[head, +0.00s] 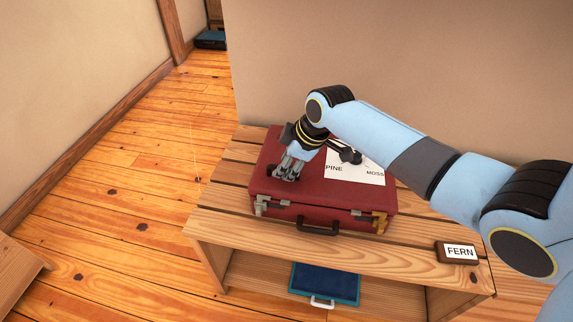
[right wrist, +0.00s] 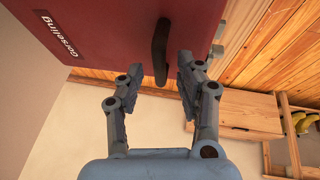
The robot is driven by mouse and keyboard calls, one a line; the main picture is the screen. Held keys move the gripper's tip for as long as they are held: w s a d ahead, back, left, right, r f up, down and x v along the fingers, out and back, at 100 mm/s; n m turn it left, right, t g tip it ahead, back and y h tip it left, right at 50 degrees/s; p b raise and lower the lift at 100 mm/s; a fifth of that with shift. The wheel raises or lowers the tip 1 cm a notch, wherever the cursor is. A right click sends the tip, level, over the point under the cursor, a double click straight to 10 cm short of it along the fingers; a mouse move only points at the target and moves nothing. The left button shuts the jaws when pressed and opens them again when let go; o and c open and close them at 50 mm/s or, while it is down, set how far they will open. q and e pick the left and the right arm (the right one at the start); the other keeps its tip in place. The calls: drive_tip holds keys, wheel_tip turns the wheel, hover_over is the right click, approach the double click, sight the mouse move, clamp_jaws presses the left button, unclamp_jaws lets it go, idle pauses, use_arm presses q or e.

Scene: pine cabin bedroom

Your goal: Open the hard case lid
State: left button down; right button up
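The red hard case (head: 305,185) lies flat on a slatted wooden bench, lid down. My right gripper (head: 283,172) is above the left part of the lid. In the right wrist view the fingers of my right gripper (right wrist: 157,82) are apart, with a dark upright bar (right wrist: 161,50) between or beyond them; contact cannot be told. The red surface (right wrist: 110,25) there carries a "Gorseling" label (right wrist: 58,34). My left gripper is not in view.
A white PINE/MOSS sheet (head: 350,172) lies on the lid. A FERN sign (head: 457,252) stands on the bench (head: 390,258) at right. A blue case (head: 325,281) is on its lower shelf.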

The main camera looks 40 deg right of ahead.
drive_tip(key=shift+c, duration=0.2)
clamp_jaws()
drive_tip(key=shift+r, duration=0.1)
